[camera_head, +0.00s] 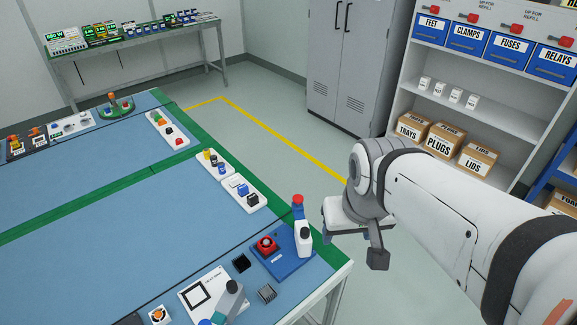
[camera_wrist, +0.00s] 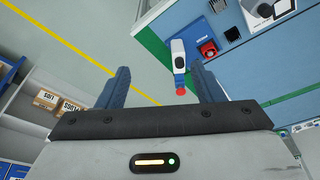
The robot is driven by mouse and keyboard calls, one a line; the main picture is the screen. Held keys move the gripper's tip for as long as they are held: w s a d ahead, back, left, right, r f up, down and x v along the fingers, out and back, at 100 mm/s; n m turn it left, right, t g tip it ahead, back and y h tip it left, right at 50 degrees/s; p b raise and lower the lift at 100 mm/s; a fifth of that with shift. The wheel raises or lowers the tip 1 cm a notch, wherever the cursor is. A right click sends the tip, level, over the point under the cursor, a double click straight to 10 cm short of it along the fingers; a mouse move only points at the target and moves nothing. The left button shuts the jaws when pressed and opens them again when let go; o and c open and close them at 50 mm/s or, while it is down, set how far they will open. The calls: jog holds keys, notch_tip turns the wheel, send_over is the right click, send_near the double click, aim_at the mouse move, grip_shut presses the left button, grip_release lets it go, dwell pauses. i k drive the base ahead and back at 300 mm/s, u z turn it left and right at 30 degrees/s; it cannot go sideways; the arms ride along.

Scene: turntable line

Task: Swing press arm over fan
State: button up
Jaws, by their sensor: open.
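A small white square with an orange round centre (camera_head: 158,315), possibly the fan, lies at the bottom edge.
A white board with a black square outline (camera_head: 196,294), a dark block (camera_head: 242,263) and a finned grey block (camera_head: 267,293) lie near the press. White trays of small parts (camera_head: 239,192) line the green bench edge. The floor beyond is clear; shelves stand right.

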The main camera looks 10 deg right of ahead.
aim_at(304, 239)
jog(key=z, duration=1.1)
jog(key=k, duration=0.45)
jog(key=u, duration=0.5)
